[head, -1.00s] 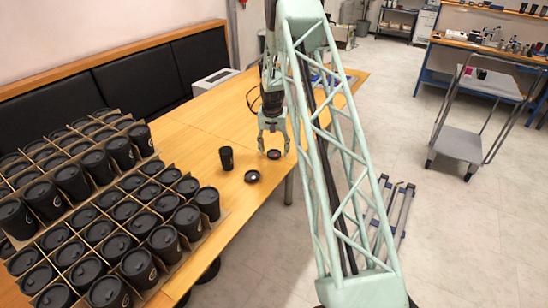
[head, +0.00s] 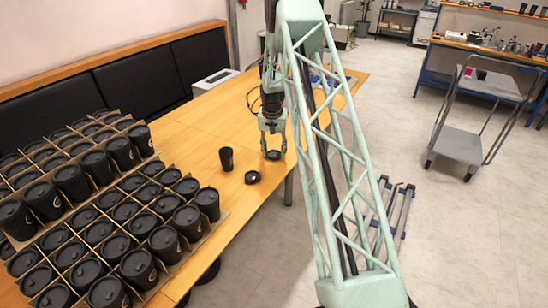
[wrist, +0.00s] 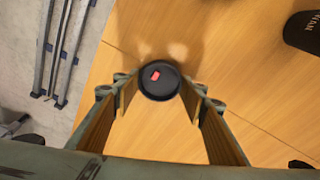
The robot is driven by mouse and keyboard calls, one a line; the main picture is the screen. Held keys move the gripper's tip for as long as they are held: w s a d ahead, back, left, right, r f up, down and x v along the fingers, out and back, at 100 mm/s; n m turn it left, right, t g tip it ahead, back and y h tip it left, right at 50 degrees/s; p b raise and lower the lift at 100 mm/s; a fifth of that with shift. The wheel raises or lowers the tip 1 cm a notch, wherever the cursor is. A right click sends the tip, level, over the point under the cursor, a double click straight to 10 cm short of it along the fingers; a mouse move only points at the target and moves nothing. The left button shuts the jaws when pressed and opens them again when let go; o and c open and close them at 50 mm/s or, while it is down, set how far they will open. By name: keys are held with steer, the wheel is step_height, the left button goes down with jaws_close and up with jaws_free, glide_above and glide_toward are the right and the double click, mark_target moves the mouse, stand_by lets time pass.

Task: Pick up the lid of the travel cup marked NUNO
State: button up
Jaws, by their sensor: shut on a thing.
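My gripper (head: 272,151) is at the tabletop with its two fingers shut on a round black lid (wrist: 160,82). In the wrist view the lid sits between the fingertips and carries a small red patch on top. In the head view the lid (head: 273,155) is partly covered by the fingers. A black cup (head: 226,159) stands upright to the left of my gripper. In the wrist view the cup (wrist: 303,32) shows letters ending in "WAN", cut by the frame edge. I cannot read NUNO anywhere.
A second black lid (head: 252,177) lies on the wooden table (head: 205,139), nearer the camera. Cardboard crates full of lidded black cups (head: 162,242) fill the left. The table's edge lies close to the right of my gripper. A grey box (head: 214,81) stands behind.

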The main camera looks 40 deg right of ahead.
steer(key=shift+r, duration=0.1)
stand_by(0.3)
steer(key=shift+r+p, duration=0.3)
steer(key=shift+r, duration=1.35)
steer(key=s+a, duration=0.2)
steer(key=s, duration=0.2)
steer(key=s+a+r, duration=0.1)
steer(key=s+a, duration=0.2)
steer(key=s, duration=0.2)
steer(key=s+a, duration=0.2)
steer(key=s, duration=0.3)
steer(key=shift+a+r+p, duration=0.25)
steer(key=shift+a+p, duration=0.15)
